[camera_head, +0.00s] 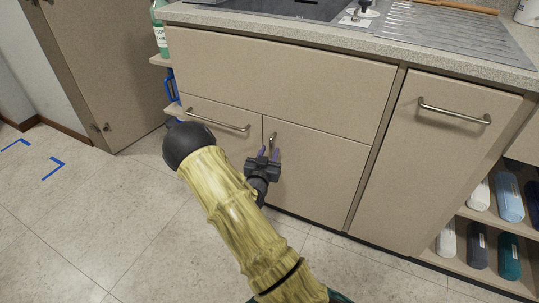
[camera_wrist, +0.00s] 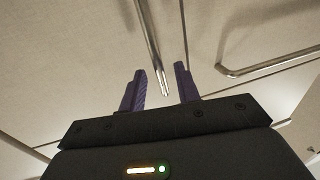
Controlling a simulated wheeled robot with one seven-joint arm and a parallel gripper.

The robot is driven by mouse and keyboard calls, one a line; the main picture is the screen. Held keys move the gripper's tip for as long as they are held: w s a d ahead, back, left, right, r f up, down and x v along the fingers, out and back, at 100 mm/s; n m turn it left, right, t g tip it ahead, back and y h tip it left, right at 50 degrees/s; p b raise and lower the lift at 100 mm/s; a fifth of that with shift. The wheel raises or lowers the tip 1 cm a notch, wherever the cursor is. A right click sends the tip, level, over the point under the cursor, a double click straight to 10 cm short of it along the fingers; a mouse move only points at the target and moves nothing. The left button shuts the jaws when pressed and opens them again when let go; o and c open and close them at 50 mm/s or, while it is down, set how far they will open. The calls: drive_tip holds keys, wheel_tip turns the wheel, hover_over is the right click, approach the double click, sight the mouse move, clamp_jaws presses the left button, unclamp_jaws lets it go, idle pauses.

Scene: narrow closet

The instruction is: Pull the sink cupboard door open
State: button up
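The sink cupboard front stands under the sink (camera_head: 290,8), with a wide plain panel (camera_head: 280,75) above two smaller fronts. The right one, a beige door (camera_head: 318,175), has a short upright metal handle (camera_head: 272,138) near its upper left edge. It looks shut. My gripper (camera_head: 269,153) is at this handle, its purple fingers pointing toward it. In the wrist view my gripper (camera_wrist: 161,70) is open, and the metal handle (camera_wrist: 150,45) shows in the gap between the fingertips. No finger visibly presses on it; the depth between them is hard to judge.
The left front has a horizontal handle (camera_head: 217,118), also in the wrist view (camera_wrist: 270,66). A brown door (camera_head: 110,70) is far left. Tiled floor (camera_head: 90,215) is clear.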

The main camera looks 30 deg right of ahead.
drive_tip(key=shift+w+d, duration=0.35)
drive_tip(key=shift+w, duration=0.05)
drive_tip(key=shift+c, duration=0.4)
clamp_jaws()
